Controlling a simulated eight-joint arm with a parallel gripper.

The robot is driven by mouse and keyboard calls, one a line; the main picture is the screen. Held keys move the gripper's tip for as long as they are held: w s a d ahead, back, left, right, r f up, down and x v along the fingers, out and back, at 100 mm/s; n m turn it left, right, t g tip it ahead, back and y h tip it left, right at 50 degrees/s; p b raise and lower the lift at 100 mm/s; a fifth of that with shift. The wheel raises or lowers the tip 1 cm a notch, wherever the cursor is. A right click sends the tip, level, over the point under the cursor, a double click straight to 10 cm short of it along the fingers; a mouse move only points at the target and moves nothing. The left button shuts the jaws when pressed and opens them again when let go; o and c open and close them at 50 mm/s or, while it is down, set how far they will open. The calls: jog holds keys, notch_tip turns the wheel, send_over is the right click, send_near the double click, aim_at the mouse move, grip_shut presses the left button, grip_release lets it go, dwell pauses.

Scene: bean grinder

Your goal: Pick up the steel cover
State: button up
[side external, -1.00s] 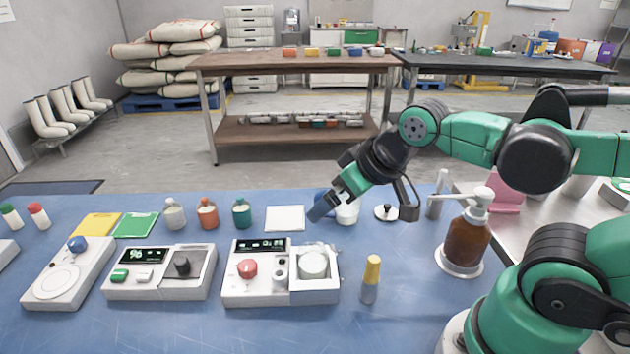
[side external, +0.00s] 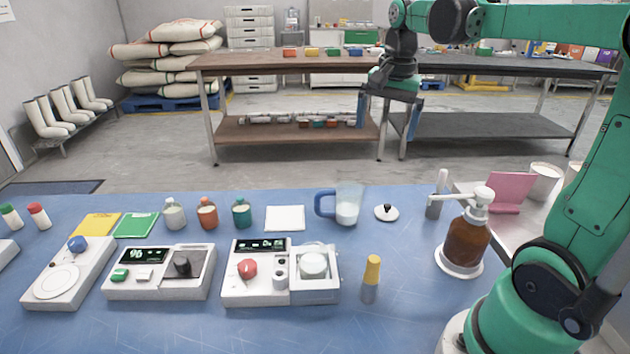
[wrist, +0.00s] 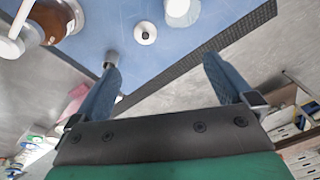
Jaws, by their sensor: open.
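The steel cover (side external: 386,213), a small round disc with a black knob, lies flat on the blue table near its back edge. It also shows in the wrist view (wrist: 145,36), beyond and between my fingers. My gripper (side external: 383,128) is raised well above the table, with its fingers pointing down and spread apart. It is open and empty, clear of the cover. In the wrist view my gripper (wrist: 163,70) shows both blue-grey fingers with nothing between them.
A clear jug (side external: 348,205) with a blue handle stands just left of the cover. A grey cylinder (side external: 436,197) and a brown pump bottle (side external: 468,240) stand to its right. White paper (side external: 285,218) lies further left. A yellow-capped tube (side external: 371,279) stands in front.

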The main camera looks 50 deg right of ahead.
jog(key=d+f+m+g, duration=0.1)
jog(key=d+f+m, duration=0.1)
jog(key=d+m, duration=0.25)
send_over(388, 205)
jog(key=shift+n+y, duration=0.3)
jog(key=shift+n, duration=0.15)
notch_tip(388, 205, down, 11)
jog(key=shift+f, duration=3.2)
jog(key=c, duration=1.3)
jog(key=shift+r, duration=0.1)
